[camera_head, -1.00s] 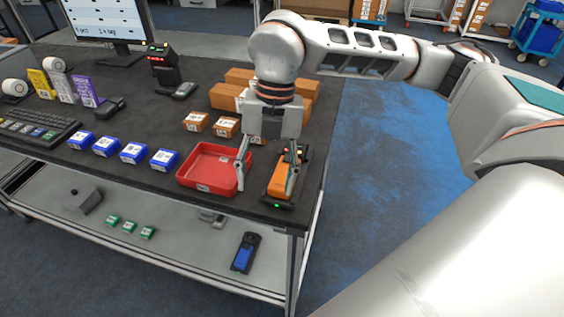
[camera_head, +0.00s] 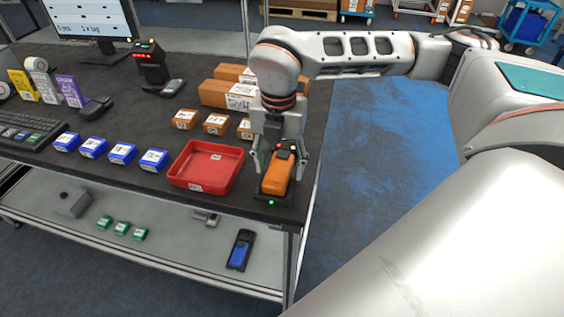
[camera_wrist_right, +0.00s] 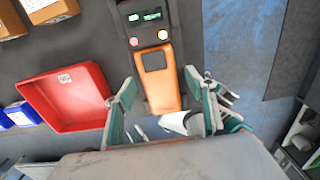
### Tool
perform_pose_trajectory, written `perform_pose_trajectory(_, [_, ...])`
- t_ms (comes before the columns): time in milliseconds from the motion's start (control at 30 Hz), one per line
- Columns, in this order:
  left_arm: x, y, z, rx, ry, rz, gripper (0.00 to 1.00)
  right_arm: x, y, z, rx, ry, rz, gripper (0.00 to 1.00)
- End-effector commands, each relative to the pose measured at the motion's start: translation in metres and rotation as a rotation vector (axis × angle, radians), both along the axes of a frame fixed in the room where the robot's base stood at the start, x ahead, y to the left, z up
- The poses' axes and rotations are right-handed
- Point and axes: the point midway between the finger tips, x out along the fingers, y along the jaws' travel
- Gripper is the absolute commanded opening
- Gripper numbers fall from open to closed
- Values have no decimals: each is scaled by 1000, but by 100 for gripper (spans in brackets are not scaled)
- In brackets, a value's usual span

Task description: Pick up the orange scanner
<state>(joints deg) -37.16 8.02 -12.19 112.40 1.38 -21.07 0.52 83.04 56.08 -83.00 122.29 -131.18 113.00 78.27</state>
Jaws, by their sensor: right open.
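The orange scanner (camera_head: 275,178) lies in its dark cradle at the front right corner of the table, with a green light at its near end. In the right wrist view the scanner (camera_wrist_right: 161,80) lies between the fingers, with a small green display and buttons at its far end. My right gripper (camera_head: 277,172) is open, its fingers on either side of the scanner. In the wrist view the fingers of the right gripper (camera_wrist_right: 163,108) stand apart, with a gap visible at the left; contact cannot be told. My left gripper is not in view.
A red tray (camera_head: 207,187) sits close to the left of the scanner. Blue boxes (camera_head: 122,153) and brown boxes (camera_head: 216,124) stand farther left and behind. The table's right edge is close by. A blue device (camera_head: 240,250) lies on the lower shelf.

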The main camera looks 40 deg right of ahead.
Motion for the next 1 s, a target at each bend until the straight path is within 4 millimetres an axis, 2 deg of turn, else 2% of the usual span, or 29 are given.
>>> perform_pose_trajectory(233, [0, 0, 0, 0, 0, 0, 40, 0, 0, -3, 0, 0, 0, 56])
perform_pose_trajectory(267, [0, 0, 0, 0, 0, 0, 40, 0, 0, -3, 0, 0, 0, 53])
perform_pose_trajectory(433, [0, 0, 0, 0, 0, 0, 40, 0, 0, -3, 0, 0, 0, 9])
perform_pose_trajectory(767, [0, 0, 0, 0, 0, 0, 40, 0, 0, -1, 1, -1, 0, 8])
perform_pose_trajectory(1000, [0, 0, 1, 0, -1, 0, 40, 1, 0, 16, 1, -3, -1, 8])
